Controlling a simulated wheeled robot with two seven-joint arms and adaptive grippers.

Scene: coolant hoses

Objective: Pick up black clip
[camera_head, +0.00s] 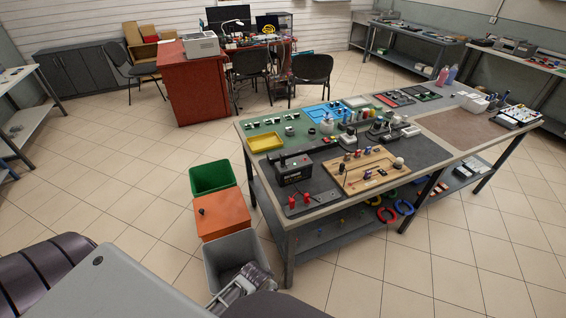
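I cannot single out a black clip for certain. Small dark parts (368,174) sit on the wooden board (350,182) on the near part of the workbench, too small to identify. Several small dark and white pieces (270,122) also lie on the green mat (296,133) at the bench's left end. A metallic gripper (243,284), apparently my left one, shows partly at the bottom edge, over the grey bin. It is well below and away from the bench top; its fingertips are not clear enough to tell open from shut. My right gripper is not seen.
Green (212,177), orange (222,214) and grey (232,252) bins stand left of the workbench (325,207). A black device (293,169), red parts (298,200) and a yellow tray (265,142) crowd the bench. Colored rings (404,207) lie on the lower shelf. Open tiled floor surrounds it.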

